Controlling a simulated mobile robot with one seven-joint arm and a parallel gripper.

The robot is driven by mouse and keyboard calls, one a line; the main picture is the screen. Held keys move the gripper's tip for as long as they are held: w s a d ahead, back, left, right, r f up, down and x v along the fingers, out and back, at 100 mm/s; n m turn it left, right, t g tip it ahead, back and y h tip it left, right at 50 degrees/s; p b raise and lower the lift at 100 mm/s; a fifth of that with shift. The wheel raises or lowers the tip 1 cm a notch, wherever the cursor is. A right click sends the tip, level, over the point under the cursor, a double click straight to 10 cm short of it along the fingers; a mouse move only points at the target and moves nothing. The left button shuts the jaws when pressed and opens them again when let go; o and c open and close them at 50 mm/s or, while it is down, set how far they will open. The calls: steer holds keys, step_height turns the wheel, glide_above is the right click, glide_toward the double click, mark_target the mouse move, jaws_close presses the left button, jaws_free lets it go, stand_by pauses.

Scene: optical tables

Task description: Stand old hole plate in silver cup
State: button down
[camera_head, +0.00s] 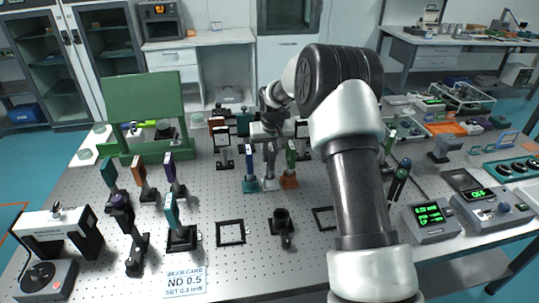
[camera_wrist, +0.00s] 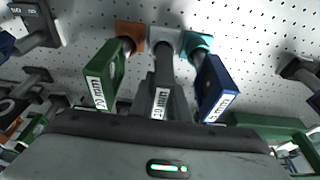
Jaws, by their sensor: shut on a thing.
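A grey plate labelled 10 mm (camera_wrist: 160,103) is held by my gripper (camera_wrist: 163,95), which is shut on it. Its post runs down toward the silver cup (camera_wrist: 166,37); the cup also shows in the head view (camera_head: 270,184). The post's lower end appears at the cup, but I cannot tell whether it is fully seated. The gripper (camera_head: 269,132) is above the cup in the head view, where the plate is largely hidden.
A green 20 mm plate (camera_wrist: 106,75) in an orange cup (camera_head: 289,182) and a blue 5 mm plate (camera_wrist: 214,88) in a teal cup (camera_head: 251,184) stand close on either side. Other posts and a green board (camera_head: 145,98) stand on the perforated table.

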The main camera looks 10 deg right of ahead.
steer(key=shift+f, duration=0.15)
steer(key=c, duration=1.7)
jaws_free()
